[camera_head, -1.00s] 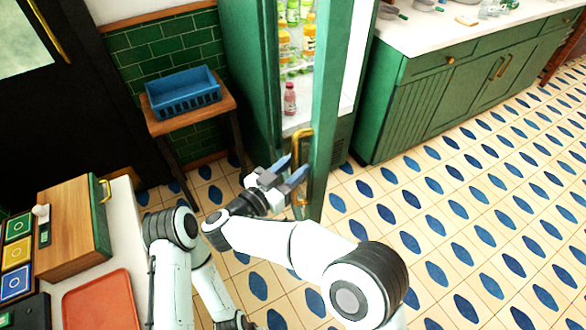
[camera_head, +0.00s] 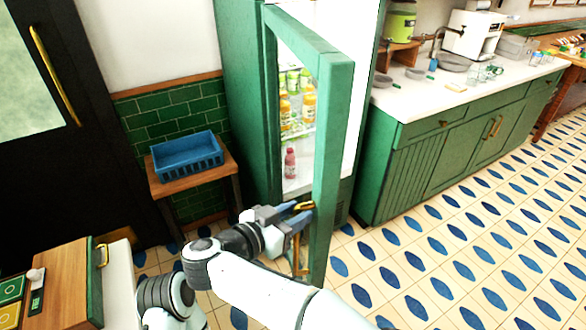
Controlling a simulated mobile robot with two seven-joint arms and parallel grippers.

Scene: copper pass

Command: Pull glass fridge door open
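The green-framed glass fridge door (camera_head: 327,150) stands part open, its free edge toward me. Bottles show inside the fridge behind it. A brass handle (camera_head: 306,206) is on the door's frame, low down, and my fingers hide part of it. My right gripper (camera_head: 304,212) is at the handle, with its two blue-grey fingers apart, one on each side of it as far as I can see. Whether they touch the handle is not clear. My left gripper is out of view.
A blue crate (camera_head: 187,155) sits on a small wooden table (camera_head: 198,182) left of the fridge. Green cabinets (camera_head: 440,150) with a white counter stand to the right. A wooden box (camera_head: 62,285) is at lower left. The tiled floor (camera_head: 440,260) at right is clear.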

